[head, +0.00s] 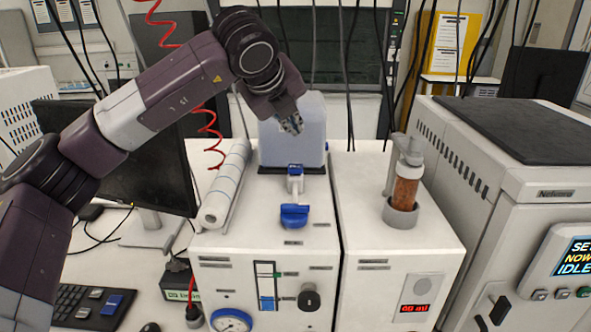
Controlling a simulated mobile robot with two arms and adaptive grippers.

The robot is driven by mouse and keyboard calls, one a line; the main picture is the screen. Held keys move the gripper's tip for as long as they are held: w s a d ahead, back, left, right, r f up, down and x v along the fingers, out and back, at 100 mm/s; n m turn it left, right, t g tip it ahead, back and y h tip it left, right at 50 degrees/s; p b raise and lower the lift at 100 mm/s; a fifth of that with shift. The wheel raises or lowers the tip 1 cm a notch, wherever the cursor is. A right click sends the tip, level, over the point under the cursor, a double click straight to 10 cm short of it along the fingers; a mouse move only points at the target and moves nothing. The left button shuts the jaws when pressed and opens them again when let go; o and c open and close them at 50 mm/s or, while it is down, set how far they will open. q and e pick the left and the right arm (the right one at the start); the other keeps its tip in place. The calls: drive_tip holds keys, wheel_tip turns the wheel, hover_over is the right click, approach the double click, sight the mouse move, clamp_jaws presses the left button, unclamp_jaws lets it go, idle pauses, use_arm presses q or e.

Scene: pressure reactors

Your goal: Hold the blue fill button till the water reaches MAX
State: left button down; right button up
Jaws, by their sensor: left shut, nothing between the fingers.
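The water tank (292,145) is a translucent bluish box on top of the left white cabinet. On the cabinet top in front of it are a small blue-topped fitting (295,170) and a wider blue piece (294,216). I cannot tell for sure which blue part is the fill button. A tall level gauge (266,285) on the cabinet front shows blue at its bottom; its markings are too small to read. My left gripper (291,124) is shut and empty, in front of the tank and above the blue parts, apart from them. My right gripper is not in view.
A paper roll (224,184) lies left of the tank. A grinder-like device (405,172) stands on the right cabinet. A round dial (231,321) and black knob (308,298) are on the front. A monitor (150,165) stands left. Cables hang behind.

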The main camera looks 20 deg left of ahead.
sight(294, 168)
use_arm(q)
wheel_tip(294, 168, down, 6)
drive_tip(key=b, duration=0.3)
drive_tip(key=shift+r, duration=0.25)
drive_tip(key=shift+f+b, duration=0.35)
idle(0.7)
drive_tip(key=shift+f+b, duration=0.35)
drive_tip(key=shift+b, duration=0.45)
drive_tip(key=shift+f+b, duration=0.55)
drive_tip(key=shift+b, duration=0.15)
idle(4.6)
